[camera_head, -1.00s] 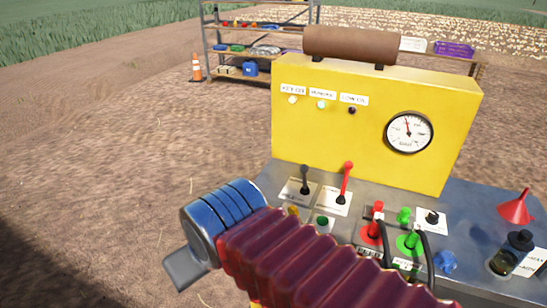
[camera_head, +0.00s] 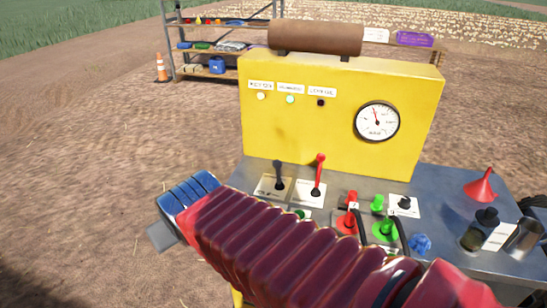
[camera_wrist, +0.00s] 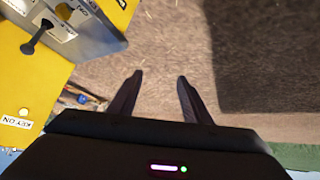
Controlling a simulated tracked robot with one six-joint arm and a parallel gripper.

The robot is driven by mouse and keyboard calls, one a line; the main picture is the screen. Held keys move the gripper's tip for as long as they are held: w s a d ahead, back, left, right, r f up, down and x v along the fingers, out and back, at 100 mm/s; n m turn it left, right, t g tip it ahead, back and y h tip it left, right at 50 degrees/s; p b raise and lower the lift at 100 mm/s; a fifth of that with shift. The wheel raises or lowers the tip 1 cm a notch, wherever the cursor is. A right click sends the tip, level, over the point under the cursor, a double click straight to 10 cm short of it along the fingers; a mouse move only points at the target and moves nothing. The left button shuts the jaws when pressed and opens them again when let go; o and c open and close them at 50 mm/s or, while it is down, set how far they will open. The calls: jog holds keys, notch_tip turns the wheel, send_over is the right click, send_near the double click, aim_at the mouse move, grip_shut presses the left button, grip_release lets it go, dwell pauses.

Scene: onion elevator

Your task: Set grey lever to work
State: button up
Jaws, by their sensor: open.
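The grey lever (camera_head: 278,174) stands on a pale plate on the metal panel, left of the red lever (camera_head: 320,172). Its tip leans slightly up and left of its base. The dark lever at the upper left of the wrist view (camera_wrist: 40,34) seems to be the same one. My gripper's two fingers (camera_wrist: 155,95) are apart and empty over bare ground, clear of the panel. In the head view my red-sleeved arm runs to the left, and its blue wrist is left of the panel. The fingers themselves are hard to make out there.
A yellow box (camera_head: 330,120) with a gauge (camera_head: 377,121) and small lamps rises behind the levers. Red and green connectors (camera_head: 384,229) with cables, a red funnel (camera_head: 482,185) and jars stand to the right. A shelf and an orange cone (camera_head: 161,67) are behind. Left is open ground.

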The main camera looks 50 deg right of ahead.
jog(key=w+d+f+m+t+h, duration=0.1)
jog(key=w+d+f, duration=0.15)
jog(key=d, duration=0.45)
jog(key=w+d+f+t+h, duration=0.1)
jog(key=w+d+h, duration=0.15)
jog(key=d, duration=0.45)
jog(key=w+d+f+m+t+h, duration=0.1)
jog(key=w+d, duration=0.2)
jog(key=d, duration=0.5)
jog(key=s+d+f+m+t+h, duration=0.2)
jog(key=s+d+f+t, duration=0.3)
jog(key=s+d, duration=0.4)
jog(key=d+m, duration=0.1)
jog(key=d, duration=0.3)
jog(key=shift+s+h, duration=0.35)
jog(key=shift+s, duration=0.05)
send_over(278, 175)
jog(key=a+x, duration=0.1)
jog(key=x, duration=0.2)
jog(key=shift+w+d, duration=0.3)
jog(key=shift+c, duration=0.2)
jog(key=shift+a, duration=0.1)
grip_shut()
